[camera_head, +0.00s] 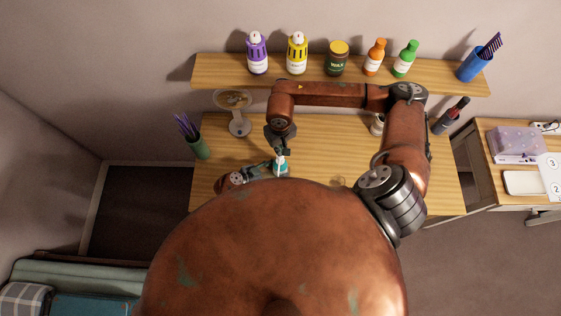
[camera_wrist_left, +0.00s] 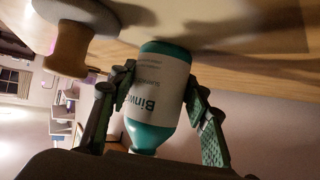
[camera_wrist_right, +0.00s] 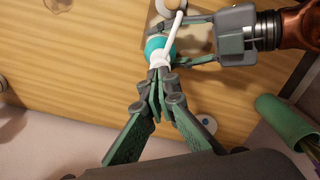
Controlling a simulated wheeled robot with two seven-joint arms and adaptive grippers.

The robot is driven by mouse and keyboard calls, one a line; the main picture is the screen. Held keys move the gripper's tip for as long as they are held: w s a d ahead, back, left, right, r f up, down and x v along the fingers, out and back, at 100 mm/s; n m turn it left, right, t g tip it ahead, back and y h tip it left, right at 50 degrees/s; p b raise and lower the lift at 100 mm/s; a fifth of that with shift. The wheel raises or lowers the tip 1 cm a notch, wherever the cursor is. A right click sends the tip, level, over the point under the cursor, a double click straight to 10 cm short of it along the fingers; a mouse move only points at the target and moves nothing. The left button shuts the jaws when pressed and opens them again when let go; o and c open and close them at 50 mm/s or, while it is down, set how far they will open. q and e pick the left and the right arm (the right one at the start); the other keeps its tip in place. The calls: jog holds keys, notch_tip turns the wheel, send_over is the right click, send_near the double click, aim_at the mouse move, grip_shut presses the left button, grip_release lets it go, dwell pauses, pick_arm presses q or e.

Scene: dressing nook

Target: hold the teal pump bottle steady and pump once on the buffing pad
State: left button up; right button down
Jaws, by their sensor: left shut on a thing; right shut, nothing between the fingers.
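The teal pump bottle (camera_head: 282,171) stands on the wooden dressing table, partly hidden by my own body. My left gripper (camera_wrist_left: 160,74) is shut around it; the teal bottle (camera_wrist_left: 150,137) with its white label fills the jaws in the left wrist view. My right gripper (camera_wrist_right: 160,76) is shut and empty, with its tips at the white pump head (camera_wrist_right: 161,61); whether they touch is unclear. A round grey disc with a wooden handle (camera_wrist_left: 67,50), seemingly the buffing pad, shows beside the bottle. My body hides it in the head view.
A wall shelf (camera_head: 215,72) above the table holds several bottles and a wax tin. A round mirror (camera_head: 238,127) and a green cup (camera_head: 200,148) stand at the table's left. The table's right front is fairly clear.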

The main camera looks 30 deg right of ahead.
jog(key=shift+f, duration=0.1)
dwell(0.3)
jog(key=shift+f, duration=1.6)
jog(key=shift+r, duration=1.7)
notch_tip(320, 180, up, 6)
dwell(1.6)
